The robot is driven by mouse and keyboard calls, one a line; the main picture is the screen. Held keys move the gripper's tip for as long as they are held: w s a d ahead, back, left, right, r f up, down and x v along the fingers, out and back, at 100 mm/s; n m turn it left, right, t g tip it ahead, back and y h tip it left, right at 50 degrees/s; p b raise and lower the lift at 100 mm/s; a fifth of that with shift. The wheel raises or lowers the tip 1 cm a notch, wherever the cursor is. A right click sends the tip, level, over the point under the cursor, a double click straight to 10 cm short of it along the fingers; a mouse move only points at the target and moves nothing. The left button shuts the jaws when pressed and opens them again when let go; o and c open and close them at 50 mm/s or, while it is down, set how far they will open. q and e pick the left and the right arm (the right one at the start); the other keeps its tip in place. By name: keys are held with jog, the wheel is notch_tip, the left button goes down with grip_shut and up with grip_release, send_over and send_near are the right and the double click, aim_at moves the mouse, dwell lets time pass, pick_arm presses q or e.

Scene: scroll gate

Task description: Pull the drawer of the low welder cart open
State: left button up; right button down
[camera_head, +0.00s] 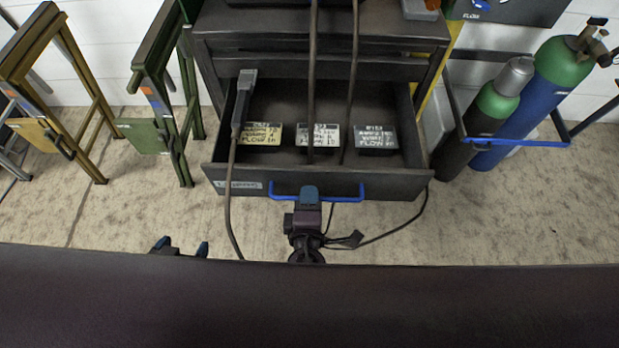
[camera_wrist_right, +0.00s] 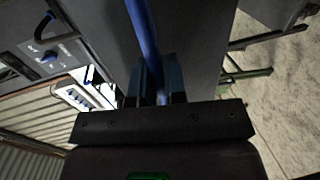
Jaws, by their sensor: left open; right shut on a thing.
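The dark welder cart's drawer (camera_head: 390,187) stands pulled out toward me in the head view, with its inside showing. A blue bar handle (camera_head: 345,198) runs across its front. My right gripper (camera_head: 309,195) is shut on the handle near its middle. In the right wrist view the blue handle (camera_wrist_right: 147,40) passes between the fingers of my right gripper (camera_wrist_right: 163,80). My left gripper (camera_head: 179,246) is open and empty, low at the left, apart from the drawer; its lower part is hidden behind a dark edge.
In the drawer lie several labelled boxes (camera_head: 375,137) and a grey torch-like tool (camera_head: 243,95) with a cable hanging over the front. Gas cylinders (camera_head: 544,90) stand to the right. Folding frames (camera_head: 165,100) stand to the left. The floor (camera_head: 500,220) at front right is mostly clear.

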pick_arm(q)
jog(key=shift+s+f, duration=0.1)
jog(key=shift+s, duration=0.05)
pick_arm(e)
jog(key=shift+f+v, duration=0.15)
jog(key=shift+v, duration=0.6)
jog(key=shift+f+v, duration=0.15)
jog(key=shift+v, duration=0.6)
jog(key=shift+s, duration=0.1)
jog(key=c, duration=1.2)
grip_release()
pick_arm(q)
jog(key=shift+d, duration=0.1)
